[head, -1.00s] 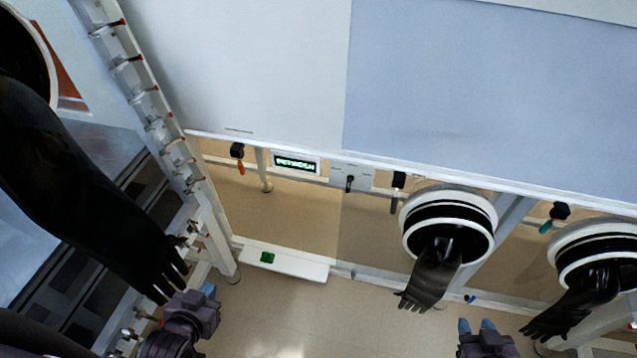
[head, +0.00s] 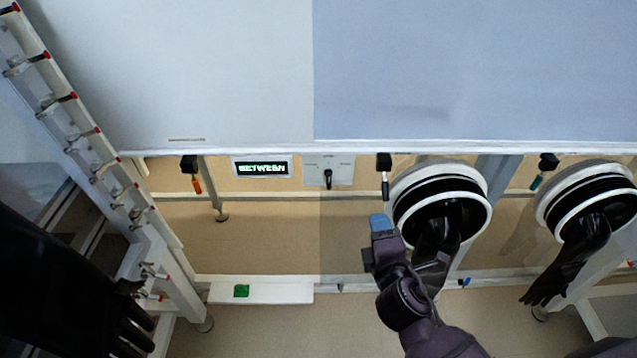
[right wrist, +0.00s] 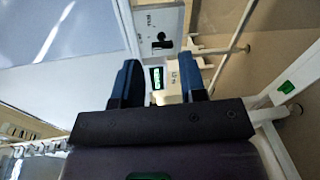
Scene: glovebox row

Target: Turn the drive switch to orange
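The drive switch looks to be the black knob (head: 328,178) on a pale plate (head: 344,164) under the cabinet's front edge. The knob points about straight down in the head view; the plate's labels are too small to read. The display (head: 263,169) left of it reads "BETWEEN" in green. My right gripper (head: 380,222) is below and right of the knob, apart from it. In the right wrist view, its two dark blue fingers (right wrist: 158,64) are spread and empty, with the knob (right wrist: 162,42) beyond them. My left gripper is out of view.
A black clip with an orange tip (head: 196,184) hangs left of the display. A dark-handled one (head: 385,188) hangs right of the plate, close to my right gripper. Glove ports (head: 408,186) with hanging black gloves stand to the right. A white ledge (head: 285,293) lies below.

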